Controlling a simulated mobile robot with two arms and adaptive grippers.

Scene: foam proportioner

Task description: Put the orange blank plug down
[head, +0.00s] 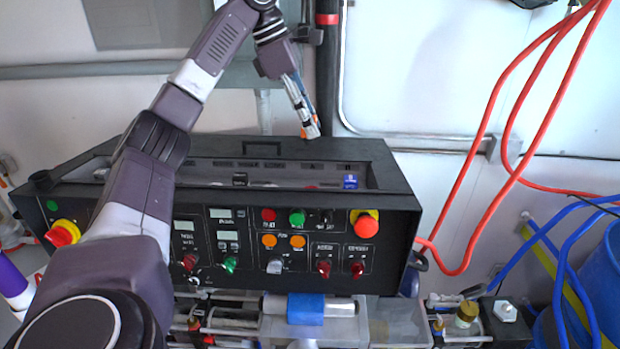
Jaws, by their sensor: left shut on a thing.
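My left gripper (312,130) is above the back edge of the black control console, pointing down and a little to the right. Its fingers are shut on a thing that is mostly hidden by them. A small patch of orange shows along the fingers, too small to make out its shape; I take the held thing to be the orange blank plug. The open top of the console (400,201) lies below and in front of the gripper, with several small parts inside, one of them blue (350,181). My right gripper is not in view.
The console front carries several knobs and buttons, including a red-orange mushroom button (365,223). Red hoses (484,150) hang at the right, beside blue hoses and a blue drum (603,270). A blue block (306,309) sits below the console. A wall stands close behind.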

